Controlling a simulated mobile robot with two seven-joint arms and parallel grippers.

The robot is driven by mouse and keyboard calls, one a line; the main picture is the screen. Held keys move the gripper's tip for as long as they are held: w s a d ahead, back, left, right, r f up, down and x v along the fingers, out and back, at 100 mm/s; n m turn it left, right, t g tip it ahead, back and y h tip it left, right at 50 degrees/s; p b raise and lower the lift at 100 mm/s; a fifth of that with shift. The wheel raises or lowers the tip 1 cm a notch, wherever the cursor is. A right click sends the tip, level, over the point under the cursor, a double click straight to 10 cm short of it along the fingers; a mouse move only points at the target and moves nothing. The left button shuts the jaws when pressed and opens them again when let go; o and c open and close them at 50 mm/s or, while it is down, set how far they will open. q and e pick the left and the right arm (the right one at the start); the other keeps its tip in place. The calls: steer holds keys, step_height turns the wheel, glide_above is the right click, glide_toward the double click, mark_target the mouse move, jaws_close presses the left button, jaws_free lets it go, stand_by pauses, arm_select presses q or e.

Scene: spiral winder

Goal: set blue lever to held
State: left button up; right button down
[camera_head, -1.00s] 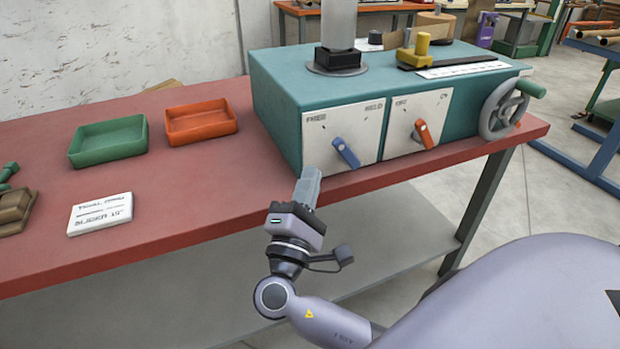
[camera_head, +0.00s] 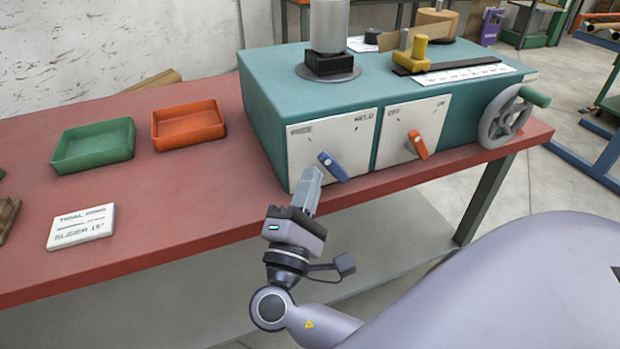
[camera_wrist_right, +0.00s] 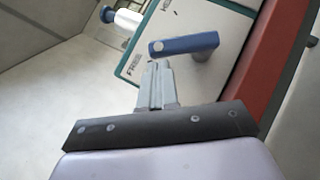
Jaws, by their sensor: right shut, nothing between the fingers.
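The blue lever (camera_head: 333,167) is on the left white panel (camera_head: 300,140) of the teal machine, which is marked FREE at left and HELD at right. It slants from upper left to lower right. My right gripper (camera_head: 312,174) is shut and empty, its tips just left of and below the lever. In the right wrist view the blue lever (camera_wrist_right: 185,44) lies just beyond the gripper tips (camera_wrist_right: 158,66); whether they touch it I cannot tell. My left gripper is not in view.
An orange lever (camera_head: 418,145) sits on the adjoining OFF/ON panel. A handwheel (camera_head: 505,118) is on the machine's right end. Green (camera_head: 93,146) and orange (camera_head: 188,125) trays and a label card (camera_head: 81,227) lie on the red bench (camera_head: 190,200), with bare bench between.

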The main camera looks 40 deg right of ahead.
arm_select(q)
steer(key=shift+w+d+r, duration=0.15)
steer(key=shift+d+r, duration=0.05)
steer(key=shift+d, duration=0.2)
arm_select(e)
steer(key=shift+d+r, duration=0.15)
steer(key=shift+d, duration=0.05)
steer(key=shift+s, duration=0.1)
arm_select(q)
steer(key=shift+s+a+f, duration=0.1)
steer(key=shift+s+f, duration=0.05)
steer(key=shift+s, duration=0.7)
arm_select(e)
steer(key=shift+d+r+m+g, duration=0.1)
steer(key=shift+r+m+g, duration=0.15)
steer(key=shift+m+g, duration=0.2)
